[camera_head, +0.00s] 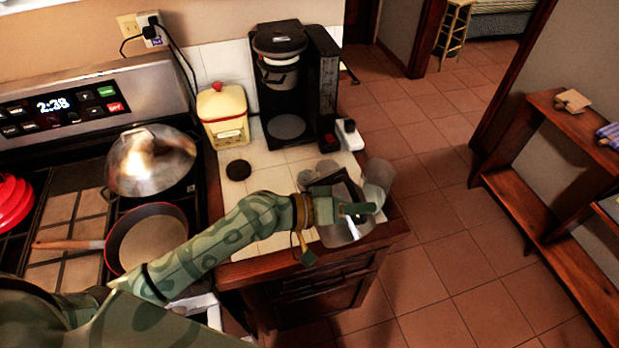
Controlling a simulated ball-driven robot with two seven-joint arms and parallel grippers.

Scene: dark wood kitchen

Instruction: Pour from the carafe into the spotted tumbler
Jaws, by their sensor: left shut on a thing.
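My left gripper (360,209) is over the right end of the tiled counter, shut on a clear glass vessel (379,176). The vessel appears to be the carafe, near the counter's right edge. It is see-through, so its tilt and contents are hard to tell. Small greyish rounded shapes (308,178) show just behind my gripper. I cannot tell whether one of them is the spotted tumbler, as my wrist and a dark-edged metallic thing (338,232) crowd that spot. My right gripper is out of view.
A black coffee maker (322,85) and a yellow jar (222,118) stand behind on the counter (270,172). A black disc (238,170) lies nearby. The stove at left holds a lidded pan (150,162) and a frying pan (148,240). Open tiled floor (440,240) lies right.

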